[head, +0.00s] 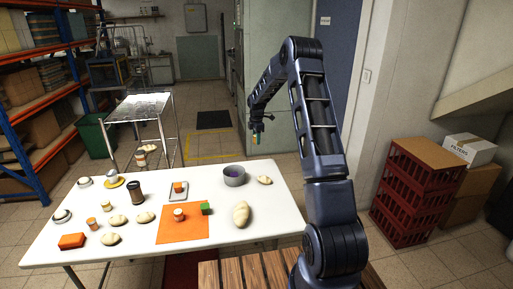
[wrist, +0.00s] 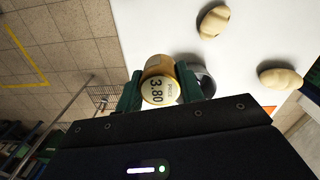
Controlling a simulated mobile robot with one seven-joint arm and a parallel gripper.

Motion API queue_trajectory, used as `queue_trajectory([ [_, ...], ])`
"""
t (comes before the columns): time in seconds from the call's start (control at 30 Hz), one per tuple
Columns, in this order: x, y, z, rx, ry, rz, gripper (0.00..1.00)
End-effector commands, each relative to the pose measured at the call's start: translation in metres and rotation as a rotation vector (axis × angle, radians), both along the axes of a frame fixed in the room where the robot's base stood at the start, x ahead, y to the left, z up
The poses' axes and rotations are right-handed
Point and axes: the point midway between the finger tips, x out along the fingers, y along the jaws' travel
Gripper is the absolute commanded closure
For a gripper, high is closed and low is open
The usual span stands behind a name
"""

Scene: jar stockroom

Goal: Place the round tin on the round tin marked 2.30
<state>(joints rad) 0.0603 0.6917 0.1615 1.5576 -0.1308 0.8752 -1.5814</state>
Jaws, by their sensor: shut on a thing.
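In the wrist view, a round tin (wrist: 159,88) with a brownish-gold side and a pale top printed 3.80 sits between the green fingers of my gripper (wrist: 160,80), which is shut on it. In the head view my gripper (head: 257,137) is raised near the table's far right corner, and the tin in it is too small to make out. A small round tin (head: 179,215) stands on the orange mat (head: 180,234). Similar small tins stand further left, one (head: 92,224) near the orange block. No 2.30 marking is readable.
On the white table (head: 275,215), a green block (head: 206,208) is beside the mat's tin. A grey bowl (head: 234,177), bread rolls (head: 241,214), a dark cup (head: 135,193) and a small tray (head: 178,192) stand around. The table's right front is clear. Red crates (head: 405,205) stand at right.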

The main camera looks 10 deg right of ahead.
Motion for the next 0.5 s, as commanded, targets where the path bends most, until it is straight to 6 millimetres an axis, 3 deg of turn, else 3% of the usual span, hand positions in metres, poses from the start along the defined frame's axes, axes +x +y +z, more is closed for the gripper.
queue_trajectory([
  [0.3, -0.002, 0.006, 0.016, 0.001, 0.0, 0.008, 0.85],
  [0.37, -0.004, 0.015, 0.017, 0.001, 0.0, 0.021, 0.85],
  [0.5, -0.017, 0.056, 0.021, 0.005, 0.001, 0.077, 0.85],
])
